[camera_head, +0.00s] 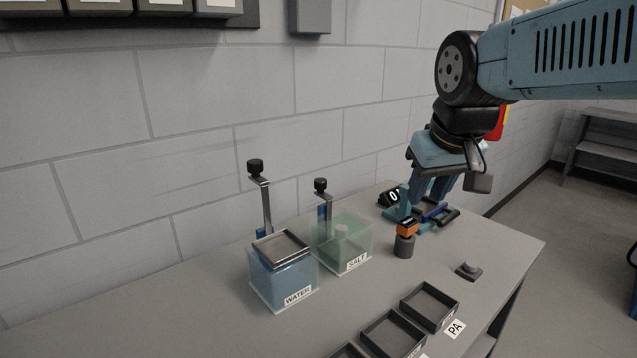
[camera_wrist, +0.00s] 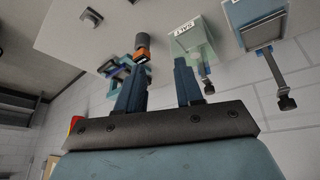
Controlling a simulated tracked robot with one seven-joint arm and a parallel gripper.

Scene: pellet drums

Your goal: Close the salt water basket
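The salt basket is a clear greenish box labelled SALT (camera_head: 342,246) on the table, with no lid seen over its top. A post with a black knob (camera_head: 321,186) stands behind it. It also shows in the wrist view (camera_wrist: 193,47), upside down, beyond my fingers. To its left is the blue box labelled WATER (camera_head: 283,277), topped by a grey-framed cover, with its own black-knobbed post (camera_head: 258,170). My gripper (camera_head: 433,197) is to the right of the salt basket, above the table, pointing down. In the wrist view its two fingers (camera_wrist: 160,72) are apart with nothing between them.
A dark cylinder with an orange top (camera_head: 405,241) stands right of the salt basket. A teal device with a display (camera_head: 392,197) lies behind it, near my gripper. Shallow dark trays (camera_head: 430,304) line the front edge. A small grey knob (camera_head: 468,270) sits at right.

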